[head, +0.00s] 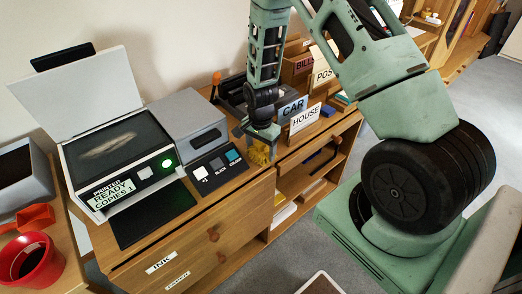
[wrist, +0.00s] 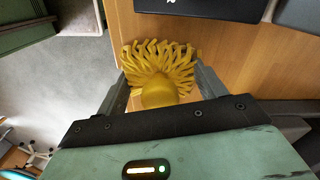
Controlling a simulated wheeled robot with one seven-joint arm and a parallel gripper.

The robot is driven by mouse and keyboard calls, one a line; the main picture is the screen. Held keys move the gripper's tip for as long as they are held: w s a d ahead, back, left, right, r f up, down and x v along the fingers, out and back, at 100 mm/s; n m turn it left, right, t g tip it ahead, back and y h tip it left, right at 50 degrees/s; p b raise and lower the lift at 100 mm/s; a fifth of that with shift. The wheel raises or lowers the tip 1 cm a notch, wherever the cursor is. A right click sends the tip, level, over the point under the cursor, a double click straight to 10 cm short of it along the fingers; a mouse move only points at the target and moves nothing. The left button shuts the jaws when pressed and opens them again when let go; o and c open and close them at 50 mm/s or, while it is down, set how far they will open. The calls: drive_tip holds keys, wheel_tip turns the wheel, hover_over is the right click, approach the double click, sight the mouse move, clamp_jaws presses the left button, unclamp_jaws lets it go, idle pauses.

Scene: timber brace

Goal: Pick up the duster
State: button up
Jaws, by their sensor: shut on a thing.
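The duster (wrist: 160,75) is yellow with many soft strands. In the wrist view it sits between the two fingers of my gripper (wrist: 163,88), which is shut on it. In the head view, my gripper (head: 261,138) points down over the front edge of the wooden cabinet top, and part of the yellow duster (head: 259,155) shows below the fingers. The strands fan out over the wooden top in the wrist view. Whether the duster touches the surface, I cannot tell.
A printer (head: 120,155) with a raised lid stands to the left, beside a grey box (head: 187,122). Signs reading CAR (head: 292,109) and HOUSE (head: 305,118) stand just right of my gripper. A red bucket (head: 30,262) is at the lower left. Grey floor lies in front.

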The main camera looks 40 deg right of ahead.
wheel_tip(320, 180, up, 10)
drive_tip(key=shift+f, duration=0.15)
drive_tip(key=shift+r, duration=0.2)
drive_tip(key=shift+s, duration=0.1)
